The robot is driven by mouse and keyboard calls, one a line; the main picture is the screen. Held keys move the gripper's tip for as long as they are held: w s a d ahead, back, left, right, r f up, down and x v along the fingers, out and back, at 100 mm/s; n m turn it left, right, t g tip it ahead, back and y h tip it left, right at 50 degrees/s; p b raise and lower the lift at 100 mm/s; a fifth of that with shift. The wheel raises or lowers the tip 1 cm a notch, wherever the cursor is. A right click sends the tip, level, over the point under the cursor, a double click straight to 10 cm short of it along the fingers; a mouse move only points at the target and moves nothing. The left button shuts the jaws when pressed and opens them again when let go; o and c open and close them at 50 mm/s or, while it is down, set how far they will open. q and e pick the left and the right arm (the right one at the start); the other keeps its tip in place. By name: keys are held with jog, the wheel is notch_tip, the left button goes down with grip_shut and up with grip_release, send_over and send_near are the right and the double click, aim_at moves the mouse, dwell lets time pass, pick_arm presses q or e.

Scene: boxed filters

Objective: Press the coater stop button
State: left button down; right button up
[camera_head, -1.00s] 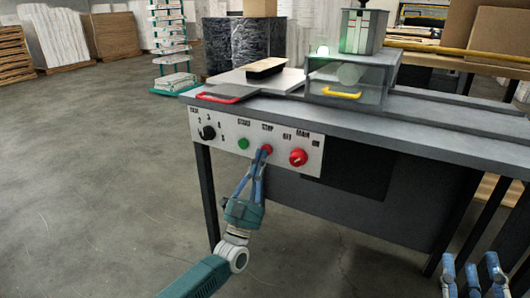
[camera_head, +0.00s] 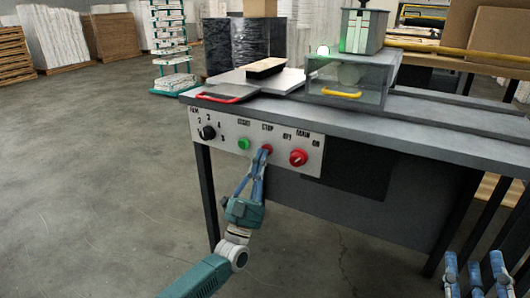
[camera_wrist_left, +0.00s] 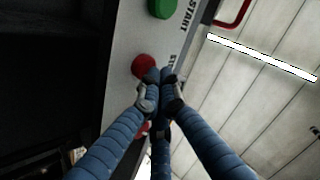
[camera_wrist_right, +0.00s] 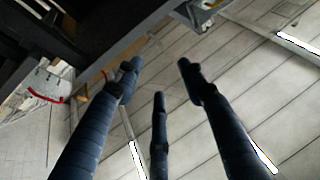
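The red stop button (camera_head: 267,149), under the label STOP, is on the white control panel (camera_head: 225,139) at the table's front. My left gripper (camera_head: 261,156) has its fingertips together at this button and partly covers it in the head view. In the left wrist view the red stop button (camera_wrist_left: 143,66) sits just left of the closed fingertips (camera_wrist_left: 160,76); whether they touch it, I cannot tell. No object shows between the fingers. My right gripper (camera_head: 474,268) is low at the right, its fingers apart and empty in the right wrist view (camera_wrist_right: 158,80).
The green start button (camera_head: 243,143) is left of the stop button, with a black knob (camera_head: 208,132) further left. The red main switch (camera_head: 298,157) is close on the right. The grey tabletop (camera_head: 440,128) overhangs the panel. Open floor (camera_head: 90,190) lies left.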

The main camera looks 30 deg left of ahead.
pick_arm(q)
jog(key=shift+w, duration=0.2)
pick_arm(e)
jog(key=shift+s+r+t, duration=0.3)
jog(key=shift+r+t, duration=0.1)
jog(key=shift+r, duration=0.3)
dwell(0.5)
pick_arm(q)
jog(key=shift+s+p, duration=0.65)
jog(key=shift+s, duration=0.25)
pick_arm(e)
notch_tip(320, 180, down, 8)
jog(key=w+g+h, duration=0.1)
jog(key=w+g, duration=0.1)
jog(key=g, duration=0.2)
jog(key=shift+w+d, duration=0.2)
jog(key=shift+w, duration=0.05)
jog(key=shift+r, duration=0.1)
pick_arm(q)
jog(key=shift+s+p, duration=1.8)
jog(key=shift+s, duration=0.7)
pick_arm(e)
jog(key=s+d+f+g+h, duration=0.1)
jog(key=s+d+f+g, duration=0.1)
jog(key=f, duration=0.7)
jog(key=s+d+f+g+h, duration=0.2)
jog(key=s+f+g, duration=0.3)
jog(key=f+g, duration=0.2)
jog(key=shift+f, duration=0.95)
